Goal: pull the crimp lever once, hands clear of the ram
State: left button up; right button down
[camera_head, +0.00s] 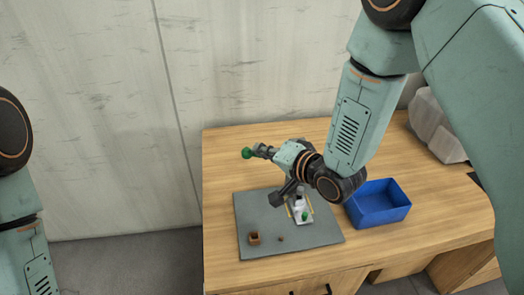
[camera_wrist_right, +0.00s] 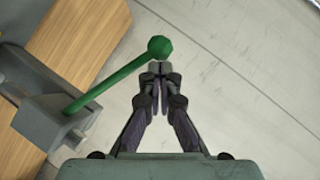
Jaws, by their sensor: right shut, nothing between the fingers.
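The crimp lever is a green rod (camera_wrist_right: 115,82) with a round green knob (camera_wrist_right: 158,47). It rises from a grey block (camera_wrist_right: 45,122) in the right wrist view. In the head view the knob (camera_head: 247,153) shows left of my right gripper (camera_head: 257,151). The gripper's fingers are shut and empty; their tips (camera_wrist_right: 160,69) are right beside the knob, and I cannot tell if they touch it. A pale press part (camera_head: 299,204) with yellow lines beside it stands on the mat below my right wrist. The arm hides much of the press. My left gripper is out of view.
A grey mat (camera_head: 258,222) lies on the wooden table (camera_head: 225,165). A small brown box (camera_head: 254,238) and a tiny brown piece (camera_head: 281,239) lie on its front part. A blue bin (camera_head: 380,216) stands to the right. A grey wall is behind the table.

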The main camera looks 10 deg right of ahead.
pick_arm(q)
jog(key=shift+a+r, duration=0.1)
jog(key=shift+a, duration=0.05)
pick_arm(e)
jog(key=shift+a+f, duration=0.15)
jog(key=shift+f, duration=0.1)
dwell(0.3)
